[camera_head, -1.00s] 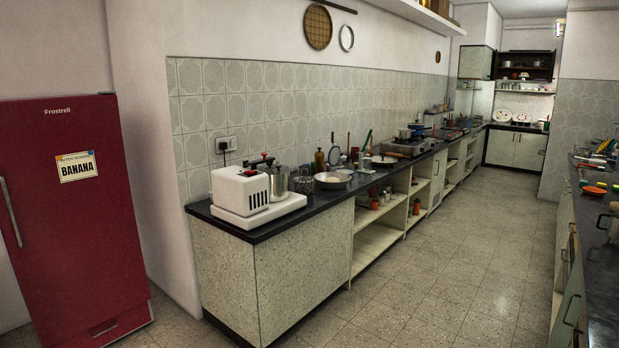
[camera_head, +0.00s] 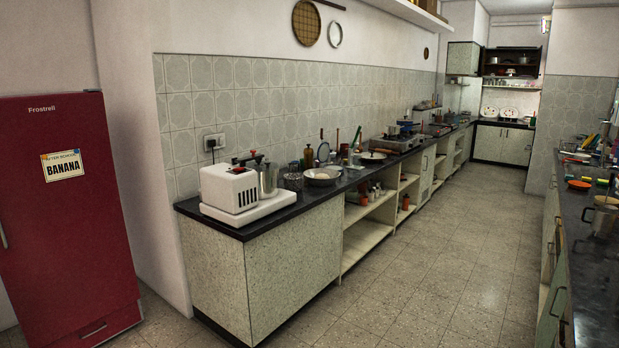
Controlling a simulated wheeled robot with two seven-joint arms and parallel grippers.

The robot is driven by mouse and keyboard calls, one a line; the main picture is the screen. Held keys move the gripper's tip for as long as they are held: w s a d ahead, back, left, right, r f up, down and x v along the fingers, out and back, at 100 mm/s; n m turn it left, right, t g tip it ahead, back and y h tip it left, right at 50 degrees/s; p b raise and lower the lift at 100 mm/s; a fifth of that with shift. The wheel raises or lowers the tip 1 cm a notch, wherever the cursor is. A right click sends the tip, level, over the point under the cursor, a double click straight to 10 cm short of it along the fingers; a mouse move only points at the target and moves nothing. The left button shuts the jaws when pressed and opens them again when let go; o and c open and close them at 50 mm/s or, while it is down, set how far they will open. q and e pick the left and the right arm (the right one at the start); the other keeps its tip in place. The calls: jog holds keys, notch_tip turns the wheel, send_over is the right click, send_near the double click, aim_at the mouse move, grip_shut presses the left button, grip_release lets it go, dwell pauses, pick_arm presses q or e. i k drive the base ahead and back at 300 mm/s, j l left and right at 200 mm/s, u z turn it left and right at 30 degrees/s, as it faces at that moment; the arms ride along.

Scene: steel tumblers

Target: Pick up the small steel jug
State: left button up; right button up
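A steel vessel (camera_head: 605,220) with a handle on its left stands on the dark right counter, partly cut off by the right picture edge. Another steel jar (camera_head: 267,180) stands at the white mixer (camera_head: 230,187) near the front end of the left counter. I cannot tell for sure which of these is the small steel jug. Neither of my grippers is in view.
The left counter (camera_head: 300,206) holds bowls, bottles and a stove along the tiled wall. A red fridge (camera_head: 66,230) stands at the far left. An orange dish (camera_head: 579,185) lies on the right counter (camera_head: 590,262). The tiled floor (camera_head: 420,265) between the counters is clear.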

aim_at(293, 168)
jog(key=i+j, duration=0.5)
jog(key=i, duration=0.15)
jog(key=i+z, duration=0.3)
jog(key=i+j+z, duration=0.25)
jog(key=i+l+z, duration=0.15)
jog(key=i+z, duration=0.15)
jog(key=i, duration=0.35)
jog(key=i+z, duration=0.35)
jog(key=i, duration=0.35)
jog(key=i+l+u, duration=0.25)
jog(key=i, duration=1.2)
jog(key=i+j+u, duration=0.2)
jog(key=i+u, duration=0.15)
jog(key=i, duration=0.2)
jog(key=i+u, duration=0.35)
jog(key=i, duration=0.15)
jog(key=i+l+u, duration=0.1)
jog(key=i+u, duration=0.25)
jog(key=i, duration=0.2)
